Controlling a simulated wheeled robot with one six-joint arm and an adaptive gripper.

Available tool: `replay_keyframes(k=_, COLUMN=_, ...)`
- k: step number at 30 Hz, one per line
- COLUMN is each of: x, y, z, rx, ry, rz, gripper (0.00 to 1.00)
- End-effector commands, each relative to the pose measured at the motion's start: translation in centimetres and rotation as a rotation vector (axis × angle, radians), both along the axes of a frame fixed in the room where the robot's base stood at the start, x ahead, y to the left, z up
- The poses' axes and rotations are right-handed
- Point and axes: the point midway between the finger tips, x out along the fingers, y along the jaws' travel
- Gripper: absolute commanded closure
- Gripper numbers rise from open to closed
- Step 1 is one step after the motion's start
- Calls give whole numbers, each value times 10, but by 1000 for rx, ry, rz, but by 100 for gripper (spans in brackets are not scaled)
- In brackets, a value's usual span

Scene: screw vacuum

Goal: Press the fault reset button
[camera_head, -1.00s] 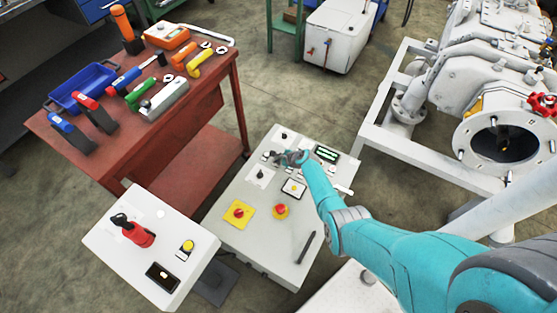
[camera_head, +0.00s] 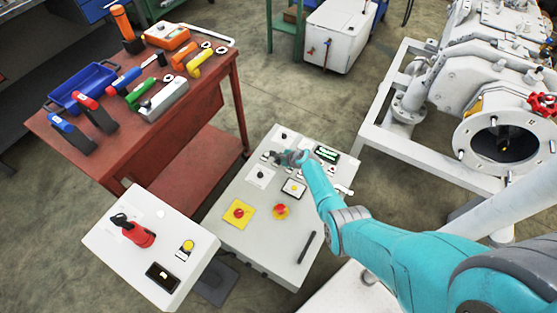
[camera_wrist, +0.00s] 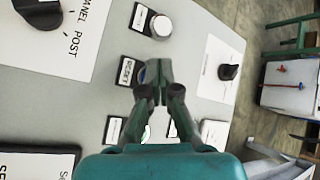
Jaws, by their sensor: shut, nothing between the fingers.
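The grey control panel (camera_head: 222,221) stands below my arm. In the wrist view a label reading RESET (camera_wrist: 125,71) lies just left of my fingertips. A round blue button (camera_wrist: 141,74) beside that label is mostly hidden behind my fingers. My gripper (camera_wrist: 153,65) is shut and empty, with its tips over or against the button; contact cannot be told. In the head view my gripper (camera_head: 283,157) is over the upper part of the panel and covers the small controls there.
A white round button (camera_wrist: 161,25) sits close by, with black knobs (camera_wrist: 229,72) around. A red mushroom button on a yellow plate (camera_head: 239,212) and a second red one (camera_head: 281,211) lie lower on the panel. A red tool bench (camera_head: 150,138) stands left.

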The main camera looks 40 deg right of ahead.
Motion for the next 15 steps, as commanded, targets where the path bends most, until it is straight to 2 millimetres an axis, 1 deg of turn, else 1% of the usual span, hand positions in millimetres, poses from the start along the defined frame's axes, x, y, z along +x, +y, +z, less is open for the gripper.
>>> replay_keyframes(k=6, x=-1, y=0, z=9, rx=-1, ry=0, rz=-1, gripper=100)
replay_keyframes(k=15, x=-1, y=0, z=11, rx=0, ry=0, rz=-2, gripper=100)
